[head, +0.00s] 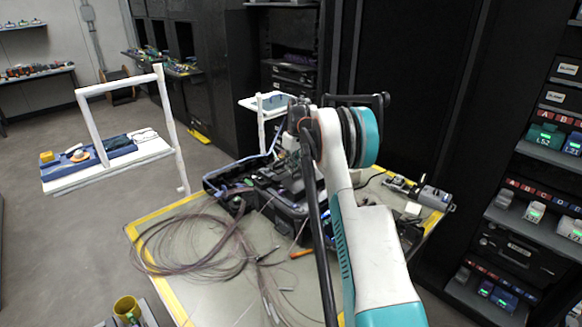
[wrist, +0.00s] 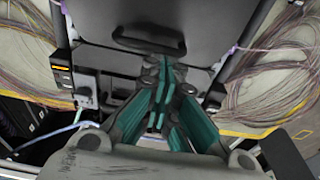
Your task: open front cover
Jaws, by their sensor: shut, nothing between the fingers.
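In the wrist view a dark grey panel with a black handle (wrist: 148,42) lies just beyond the fingertips; it may be the front cover, and I see no open gap at its edge. My gripper (wrist: 165,66), with teal finger pads, is shut and empty, its tips close below the handle. I cannot tell whether they touch the panel. In the head view the open black case with the splicing equipment (head: 234,203) lies on the work table (head: 205,303). My arm covers part of it, and my fingertips cannot be made out there.
Thin fibre cables (head: 185,245) lie coiled on the table's left, and also show on both sides in the wrist view. An orange tool (head: 301,253) lies at the table's middle. Small devices (head: 433,197) stand at its right. A white shelf cart (head: 110,165) stands left; racks (head: 535,200) stand right.

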